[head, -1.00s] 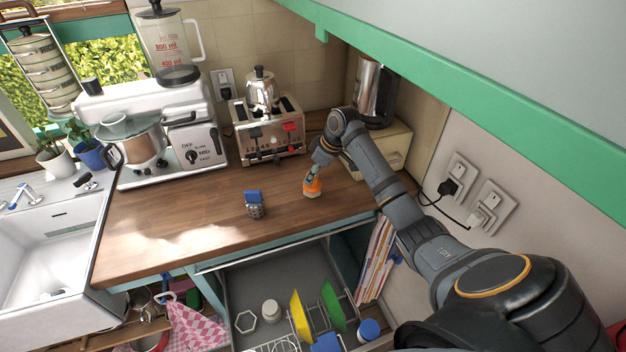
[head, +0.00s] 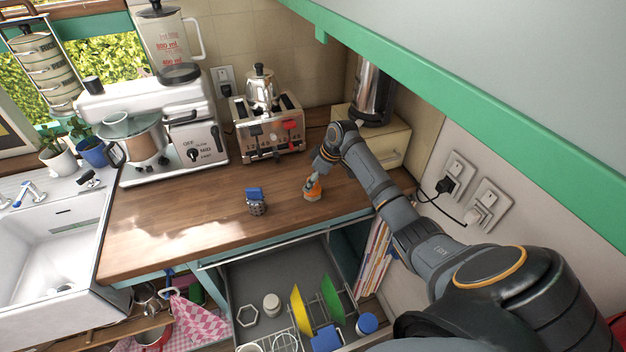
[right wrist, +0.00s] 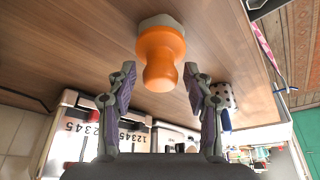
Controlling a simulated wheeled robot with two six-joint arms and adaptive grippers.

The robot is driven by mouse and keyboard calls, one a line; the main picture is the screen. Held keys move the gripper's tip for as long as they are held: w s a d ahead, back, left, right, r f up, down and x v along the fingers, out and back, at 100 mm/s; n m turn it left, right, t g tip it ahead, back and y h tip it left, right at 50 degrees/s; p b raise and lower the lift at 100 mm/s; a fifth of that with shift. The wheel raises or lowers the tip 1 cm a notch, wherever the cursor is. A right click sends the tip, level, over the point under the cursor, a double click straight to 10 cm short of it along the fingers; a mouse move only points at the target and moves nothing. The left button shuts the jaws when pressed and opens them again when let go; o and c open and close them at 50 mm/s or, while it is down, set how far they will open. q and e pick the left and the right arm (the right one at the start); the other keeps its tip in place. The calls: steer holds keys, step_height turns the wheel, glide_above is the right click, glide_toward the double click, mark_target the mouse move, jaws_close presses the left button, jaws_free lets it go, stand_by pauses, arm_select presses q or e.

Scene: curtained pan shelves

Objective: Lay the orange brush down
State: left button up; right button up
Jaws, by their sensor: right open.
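The orange brush (head: 312,191) is on the wooden counter near its front right edge, partly hidden by my right gripper in the head view. In the right wrist view the brush (right wrist: 161,55) shows its rounded orange handle toward me, with a pale grey base at the counter; it looks upright. My right gripper (right wrist: 160,78) is open, its two fingers apart on either side of the handle end, with visible gaps and no grip. In the head view the right gripper (head: 316,176) is just above and behind the brush. My left gripper is not in view.
A dark spotted holder with a blue sponge (head: 255,202) stands left of the brush. A toaster (head: 269,127) and mixer (head: 160,138) stand behind. An open drawer (head: 262,262) with a dish rack lies below the counter's front edge. The counter's left part is clear.

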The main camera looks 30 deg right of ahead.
steer(key=shift+r, duration=0.1)
steer(key=b+v, duration=0.2)
steer(key=v, duration=1)
steer(key=shift+b, duration=0.35)
